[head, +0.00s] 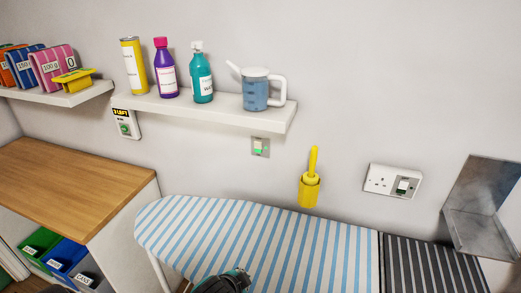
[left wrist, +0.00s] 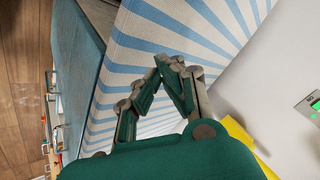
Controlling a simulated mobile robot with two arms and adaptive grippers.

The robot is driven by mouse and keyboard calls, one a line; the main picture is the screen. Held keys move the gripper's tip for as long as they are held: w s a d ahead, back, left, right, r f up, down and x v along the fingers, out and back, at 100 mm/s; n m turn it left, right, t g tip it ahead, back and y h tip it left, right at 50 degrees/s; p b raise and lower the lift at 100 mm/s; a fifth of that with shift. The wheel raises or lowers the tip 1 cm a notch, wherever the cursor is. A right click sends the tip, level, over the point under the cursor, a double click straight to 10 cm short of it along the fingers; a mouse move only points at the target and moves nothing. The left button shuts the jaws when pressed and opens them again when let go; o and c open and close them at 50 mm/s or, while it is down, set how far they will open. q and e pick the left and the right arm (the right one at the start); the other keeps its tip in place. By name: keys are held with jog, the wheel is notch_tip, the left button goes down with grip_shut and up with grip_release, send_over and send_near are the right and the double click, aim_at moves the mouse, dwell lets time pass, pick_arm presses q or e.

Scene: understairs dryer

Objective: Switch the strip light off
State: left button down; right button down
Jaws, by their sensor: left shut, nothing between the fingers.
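A small grey wall switch (head: 260,147) with a white rocker and a green mark is below the right part of the shelf. A plate with a green light (left wrist: 312,105) is at the right edge of the left wrist view, partly cut off. The strip light itself is not seen in either view. My left gripper (left wrist: 170,62) is shut and empty, over the striped ironing board. In the head view only a dark green part of my left arm shows at the bottom edge, below and apart from the switch. My right gripper is not in view.
The shelf (head: 200,108) holds bottles and a jug above the switch. A yellow holder (head: 309,190) hangs right of the switch, near a socket (head: 392,182) and a metal iron rest (head: 480,205). The ironing board (head: 250,235) lies below. A meter (head: 126,125) is at left.

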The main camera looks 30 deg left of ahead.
aim_at(263, 147)
pick_arm(q)
jog(key=w+a+r+m+t+y, duration=0.1)
jog(key=w+a+r+m+t, duration=0.3)
jog(key=w+r, duration=0.4)
jog(key=w+a+r+m+t, duration=0.3)
jog(key=w+a+r+m, duration=0.2)
jog(key=w+r, duration=0.4)
notch_tip(263, 147, up, 4)
jog(key=shift+a+f+t+y+p, duration=0.1)
jog(key=shift+a+t+y+p, duration=0.3)
jog(key=shift+a, duration=0.3)
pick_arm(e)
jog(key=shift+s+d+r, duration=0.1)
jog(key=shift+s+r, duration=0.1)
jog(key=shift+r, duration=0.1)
